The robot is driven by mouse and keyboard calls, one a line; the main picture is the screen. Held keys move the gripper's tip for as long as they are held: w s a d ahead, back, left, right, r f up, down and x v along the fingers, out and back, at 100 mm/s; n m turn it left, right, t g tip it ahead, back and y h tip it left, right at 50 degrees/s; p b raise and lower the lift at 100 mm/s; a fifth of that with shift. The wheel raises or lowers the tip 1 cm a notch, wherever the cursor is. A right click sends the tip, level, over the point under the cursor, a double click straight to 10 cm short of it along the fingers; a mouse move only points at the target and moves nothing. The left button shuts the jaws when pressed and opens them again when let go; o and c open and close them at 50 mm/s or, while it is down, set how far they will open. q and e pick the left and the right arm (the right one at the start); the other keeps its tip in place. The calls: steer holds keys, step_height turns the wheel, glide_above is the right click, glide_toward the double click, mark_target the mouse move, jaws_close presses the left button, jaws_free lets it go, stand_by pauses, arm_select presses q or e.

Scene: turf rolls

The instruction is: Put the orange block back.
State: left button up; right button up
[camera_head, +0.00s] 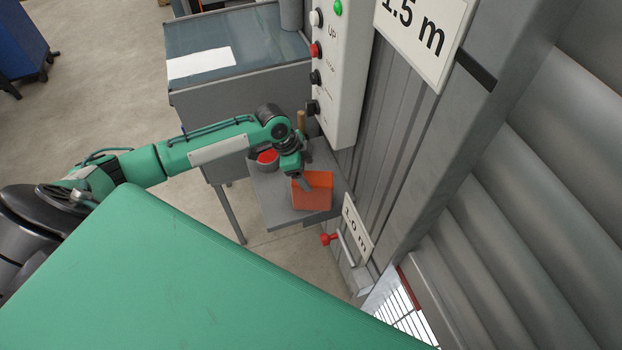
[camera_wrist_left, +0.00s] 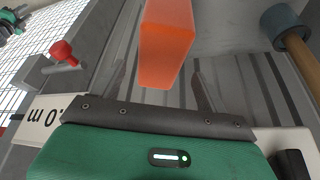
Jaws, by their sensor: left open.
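The orange block (camera_head: 316,194) stands on a small grey shelf (camera_head: 272,207) against the ribbed wall. In the left wrist view the block (camera_wrist_left: 166,42) shows between and ahead of the two fingers. My left gripper (camera_head: 306,180) is open and close against the block in the head view, hiding part of its top. In the wrist view its fingers (camera_wrist_left: 160,72) are spread, one on each side of the block's near end. I cannot tell how far they reach around it or whether they touch it. My right gripper is not in view.
A grey bowl with something red (camera_head: 264,158) and a wooden-handled mallet (camera_wrist_left: 300,48) are close to the block. A red knob (camera_head: 328,239) on a lever is below the shelf. A control box (camera_head: 338,80) hangs above. A grey table (camera_head: 240,85) stands behind my arm.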

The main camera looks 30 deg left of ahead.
arm_select(q)
steer(key=b+v, duration=0.1)
steer(key=v, duration=0.6)
steer(key=shift+r, duration=0.15)
steer(key=shift+a, duration=0.1)
